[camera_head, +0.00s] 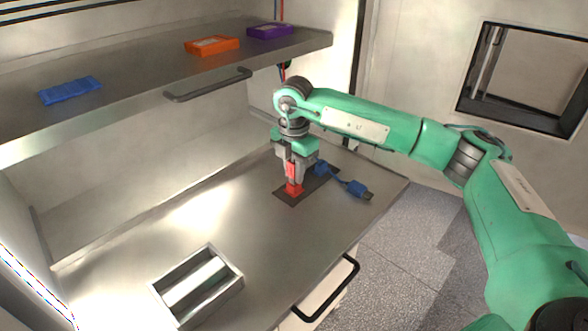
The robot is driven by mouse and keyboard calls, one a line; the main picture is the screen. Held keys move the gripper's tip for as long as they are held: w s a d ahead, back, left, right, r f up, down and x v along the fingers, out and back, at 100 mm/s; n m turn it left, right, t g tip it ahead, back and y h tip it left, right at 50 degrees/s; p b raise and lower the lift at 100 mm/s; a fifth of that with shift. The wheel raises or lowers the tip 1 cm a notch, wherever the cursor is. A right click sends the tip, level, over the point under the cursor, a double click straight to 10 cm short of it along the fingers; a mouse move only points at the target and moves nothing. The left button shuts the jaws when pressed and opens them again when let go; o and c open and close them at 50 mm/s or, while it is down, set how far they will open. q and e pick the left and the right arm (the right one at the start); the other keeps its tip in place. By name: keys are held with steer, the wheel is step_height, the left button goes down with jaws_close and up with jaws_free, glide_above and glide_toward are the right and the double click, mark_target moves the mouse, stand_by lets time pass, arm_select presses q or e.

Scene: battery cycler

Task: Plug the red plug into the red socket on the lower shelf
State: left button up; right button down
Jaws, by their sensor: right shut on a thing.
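My right gripper (292,170) comes in from the right on a green arm and points down over the lower shelf (220,225). It is shut on the red plug (291,171). Right below the plug is a red block, the red socket (294,188), on a dark plate (285,198). The plug's lower end is close to the socket; I cannot tell whether it is seated in it. The gripper fingers hide part of the plug. My left gripper is not in view.
A blue plug with a cable (355,187) lies right of the gripper, near a blue block (321,168). A metal tray (197,287) stands at the front. The upper shelf (130,87) holds a blue pouch (69,90), an orange box (212,45) and a purple box (269,31).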

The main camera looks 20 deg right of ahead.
steer(key=shift+f+b, duration=0.6)
steer(key=shift+f, duration=0.05)
stand_by(1.1)
steer(key=shift+s+f, duration=0.15)
steer(key=shift+f, duration=0.15)
stand_by(0.4)
